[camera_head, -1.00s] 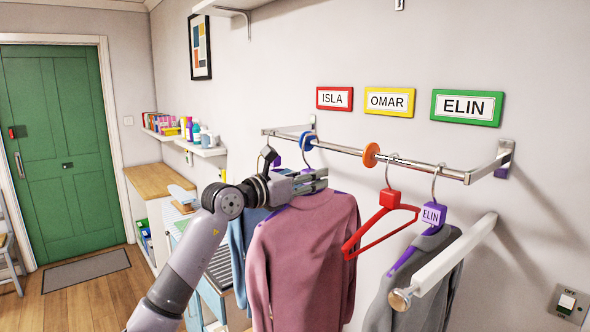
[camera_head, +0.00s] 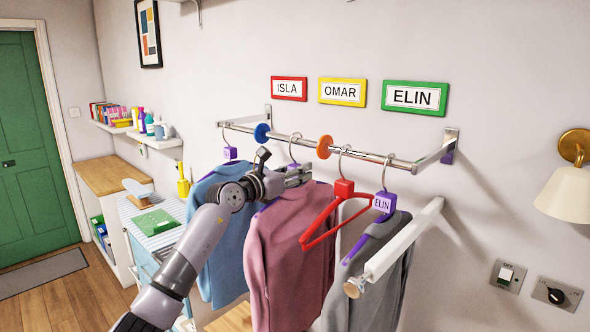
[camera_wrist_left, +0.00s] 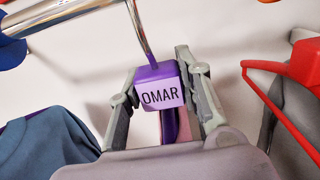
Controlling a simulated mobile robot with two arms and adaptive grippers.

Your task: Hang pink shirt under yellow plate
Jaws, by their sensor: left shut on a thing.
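The pink shirt (camera_head: 290,245) hangs on a purple hanger whose tag reads OMAR (camera_wrist_left: 160,96) in the left wrist view. My left gripper (camera_head: 298,172) is shut on the hanger just below its hook; its fingers flank the tag in the left wrist view (camera_wrist_left: 165,105). The hook reaches up to the rail (camera_head: 360,153) between the blue disc (camera_head: 262,132) and the orange disc (camera_head: 324,147); I cannot tell whether it bears on the rail. The yellow plate (camera_head: 342,91), reading OMAR, is on the wall above, slightly right. My right gripper is not in view.
A blue shirt (camera_head: 217,255) hangs left of the pink one. An empty red hanger (camera_head: 322,222) and a grey shirt (camera_head: 370,280) tagged ELIN hang to the right. A pale bar with a wooden end (camera_head: 395,250) juts out at the right. Red (camera_head: 289,88) and green (camera_head: 414,97) plates flank the yellow.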

